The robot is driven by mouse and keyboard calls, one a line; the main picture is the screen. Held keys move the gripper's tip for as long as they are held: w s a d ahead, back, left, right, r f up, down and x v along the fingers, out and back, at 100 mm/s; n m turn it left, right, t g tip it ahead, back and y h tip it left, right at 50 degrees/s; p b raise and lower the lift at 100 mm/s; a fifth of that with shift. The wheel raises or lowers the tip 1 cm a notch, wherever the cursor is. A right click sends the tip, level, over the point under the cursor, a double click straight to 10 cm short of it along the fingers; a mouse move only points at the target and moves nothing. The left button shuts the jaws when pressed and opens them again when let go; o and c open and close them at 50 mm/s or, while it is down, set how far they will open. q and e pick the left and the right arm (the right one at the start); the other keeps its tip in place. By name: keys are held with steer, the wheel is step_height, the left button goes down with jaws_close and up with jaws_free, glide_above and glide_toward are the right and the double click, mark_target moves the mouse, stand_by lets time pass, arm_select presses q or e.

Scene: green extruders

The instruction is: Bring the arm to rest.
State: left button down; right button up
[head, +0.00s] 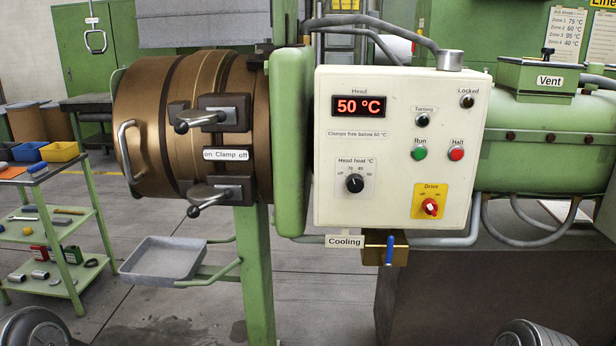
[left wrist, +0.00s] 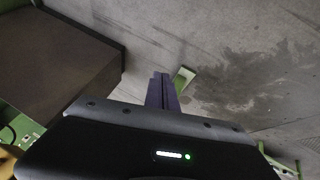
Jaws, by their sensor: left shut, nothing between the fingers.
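My left gripper (left wrist: 162,92) shows in the left wrist view with its two dark fingers together and nothing between them. It points down toward the grey floor, apart from any object. In the head view neither gripper shows; only rounded grey parts of my arms appear at the bottom left and bottom right corners. The extruder's bronze head (head: 145,120) and the white control panel (head: 400,190) stand in front of me. The panel's red display (head: 359,106) reads 50 °C.
Two dark clamp handles (head: 205,119) stick out from the head. A grey tray (head: 163,258) is mounted below it. A green shelf cart (head: 55,225) with bins and tools stands at the left. A dark block (left wrist: 50,75) lies left of my gripper in the wrist view. Open floor (left wrist: 240,50) lies right of it.

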arm_select(q)
steer(key=s+d+f+g+p, duration=0.1)
steer(key=s+d+f+g, duration=0.1)
steer(key=s, duration=0.6)
steer(key=s+d+f+g+h+p, duration=0.1)
steer(key=s+d+f+g+p, duration=0.1)
steer(key=s, duration=0.7)
steer(key=d+f+g, duration=0.1)
steer(key=d, duration=0.1)
steer(key=shift+s+d+f+n, duration=0.15)
steer(key=shift+s+d+n, duration=0.15)
steer(key=shift+d+n, duration=0.1)
steer(key=shift+w, duration=0.1)
steer(key=c, duration=2.1)
jaws_free()
